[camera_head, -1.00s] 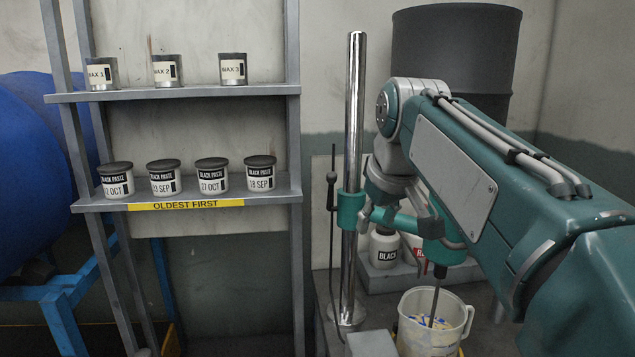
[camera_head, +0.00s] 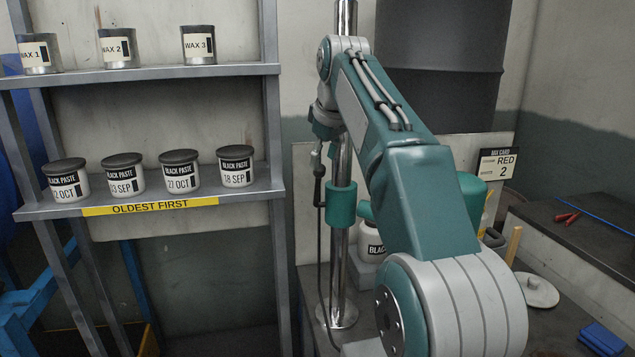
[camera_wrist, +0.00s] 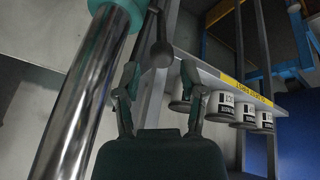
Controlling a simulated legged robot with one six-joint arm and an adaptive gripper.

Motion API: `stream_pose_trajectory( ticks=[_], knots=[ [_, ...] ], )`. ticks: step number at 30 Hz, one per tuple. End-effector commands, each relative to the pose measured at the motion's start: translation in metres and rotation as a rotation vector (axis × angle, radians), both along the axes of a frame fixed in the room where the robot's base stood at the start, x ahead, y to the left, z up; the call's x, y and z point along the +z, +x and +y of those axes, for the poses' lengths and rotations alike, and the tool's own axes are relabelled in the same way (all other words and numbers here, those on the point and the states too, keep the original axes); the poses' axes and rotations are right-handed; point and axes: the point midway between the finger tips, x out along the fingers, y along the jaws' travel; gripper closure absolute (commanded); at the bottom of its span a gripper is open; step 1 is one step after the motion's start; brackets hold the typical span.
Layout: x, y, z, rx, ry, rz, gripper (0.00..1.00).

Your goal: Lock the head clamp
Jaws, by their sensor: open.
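The teal collar (camera_head: 341,205) sits around the shiny upright column (camera_head: 339,268). The dark round knob (camera_wrist: 162,54) shows between and just beyond my fingertips. My gripper (camera_wrist: 160,74) is open, one finger on each side of the knob's line, and I see no contact. In the head view my arm hides most of the mixer beyond the collar, and the fingers are not clear.
A shelf (camera_head: 240,205) with paste tubs and wax cups stands left of the column. A dark drum (camera_head: 440,60) is behind. A white paste tub (camera_head: 370,240) stands behind the column. A dark bench (camera_head: 585,225) is at right.

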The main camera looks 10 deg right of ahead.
Motion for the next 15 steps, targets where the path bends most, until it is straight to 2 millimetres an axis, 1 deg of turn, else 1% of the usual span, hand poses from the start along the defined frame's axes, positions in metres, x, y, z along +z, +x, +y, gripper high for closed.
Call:
stream_pose_trajectory(
  ticks=[1,3,9,12,15],
  knots=[
    [-0.010,0.004,0.001,0.001,0.000,0.004,0.47],
    [-0.022,0.009,0.002,0.000,0.000,0.004,0.47],
    [-0.052,0.024,0.003,0.000,0.000,0.003,0.47],
    [-0.062,0.028,0.004,0.000,0.000,0.001,0.47],
    [-0.067,0.031,0.004,0.000,0.000,0.000,0.47]
  ],
)
